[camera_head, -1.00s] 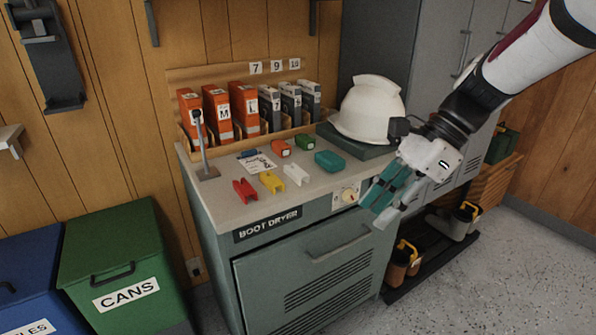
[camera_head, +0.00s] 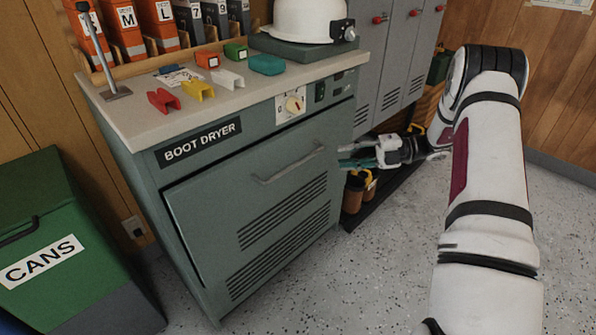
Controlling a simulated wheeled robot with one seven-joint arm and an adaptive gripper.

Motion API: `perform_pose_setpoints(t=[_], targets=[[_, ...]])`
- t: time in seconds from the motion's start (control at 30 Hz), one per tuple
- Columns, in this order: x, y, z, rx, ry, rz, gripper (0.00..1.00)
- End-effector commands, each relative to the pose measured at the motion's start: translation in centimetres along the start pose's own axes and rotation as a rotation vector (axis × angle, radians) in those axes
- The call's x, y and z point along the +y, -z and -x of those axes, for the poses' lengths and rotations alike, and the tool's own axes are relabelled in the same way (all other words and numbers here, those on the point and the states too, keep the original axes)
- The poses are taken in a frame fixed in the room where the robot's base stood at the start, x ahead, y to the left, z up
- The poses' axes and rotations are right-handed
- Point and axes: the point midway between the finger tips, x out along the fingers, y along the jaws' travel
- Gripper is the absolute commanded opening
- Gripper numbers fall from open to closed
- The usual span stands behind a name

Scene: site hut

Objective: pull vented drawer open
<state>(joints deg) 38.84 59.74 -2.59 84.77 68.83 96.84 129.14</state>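The vented drawer (camera_head: 215,215) is the large grey-green front of the boot dryer, with slotted vents and a bar handle (camera_head: 290,166) near its top right. It looks closed or nearly so, with a dark gap along its top edge. My gripper (camera_head: 345,158) is to the right of the handle, beside the cabinet's right front edge, with its fingers pointing left toward the handle. The teal fingers look apart with nothing between them. The gripper does not appear to touch the handle.
The dryer top (camera_head: 135,118) holds red, yellow and white clips, small boxes and a white hard hat (camera_head: 300,20). A green CANS bin (camera_head: 60,220) stands at the left. Boots (camera_head: 354,192) sit on a low rack behind my gripper. The speckled floor in front is clear.

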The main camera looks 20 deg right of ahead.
Motion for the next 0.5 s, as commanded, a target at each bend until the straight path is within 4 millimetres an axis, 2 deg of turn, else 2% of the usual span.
perform_pose_setpoints(t=[0.17,0.27,0.5], targets=[[-0.5,-0.3,-0.7,-0.006,-0.013,-0.022,0.31],[-0.5,-0.2,-2.1,-0.003,-0.013,-0.022,0.31],[-0.5,-0.2,-6.8,-0.002,-0.011,-0.019,0.31]])
